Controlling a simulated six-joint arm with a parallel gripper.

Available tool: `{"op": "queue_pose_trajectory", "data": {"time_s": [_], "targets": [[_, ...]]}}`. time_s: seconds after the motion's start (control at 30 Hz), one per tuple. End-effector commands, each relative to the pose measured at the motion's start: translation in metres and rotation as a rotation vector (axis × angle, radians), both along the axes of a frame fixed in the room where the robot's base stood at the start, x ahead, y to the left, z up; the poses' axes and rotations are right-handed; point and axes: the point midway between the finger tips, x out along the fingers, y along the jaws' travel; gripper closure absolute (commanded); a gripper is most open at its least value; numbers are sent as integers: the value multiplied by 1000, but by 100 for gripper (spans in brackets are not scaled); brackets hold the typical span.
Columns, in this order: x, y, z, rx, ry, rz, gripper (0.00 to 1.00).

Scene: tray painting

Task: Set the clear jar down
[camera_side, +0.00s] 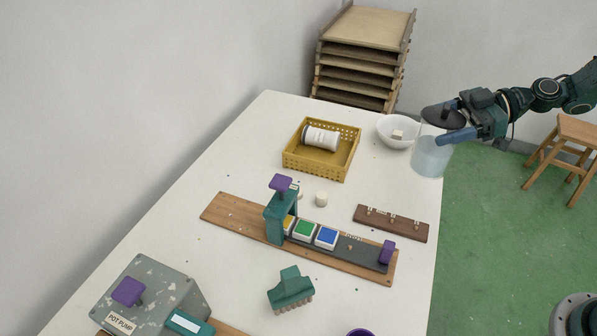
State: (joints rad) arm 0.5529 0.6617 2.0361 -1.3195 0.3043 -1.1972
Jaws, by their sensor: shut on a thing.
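The clear jar (431,158) is a see-through cylinder with a pale, bluish lower part. It is upright at the table's right edge, near the back. My gripper (447,125) is at the jar's upper part and is shut on it, with a dark finger across its front and a dark round part above its top. I cannot tell whether the jar's base touches the white table (200,174) or is held above it.
A white bowl (385,133) with a pale block stands just left of the jar. A yellow basket (318,174) holds a white cylinder. A dark peg board (415,231) and a wooden board (232,211) with coloured squares lie nearer. Bare table lies between basket and jar.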

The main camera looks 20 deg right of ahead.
Motion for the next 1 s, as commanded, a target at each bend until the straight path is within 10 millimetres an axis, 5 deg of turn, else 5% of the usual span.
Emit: {"op": "queue_pose_trajectory", "data": {"time_s": [0.4, 1.0], "targets": [[0, 0, -62, 2, 0, 1, 98], [0, 0, -86, 2, -1, 0, 98]]}}
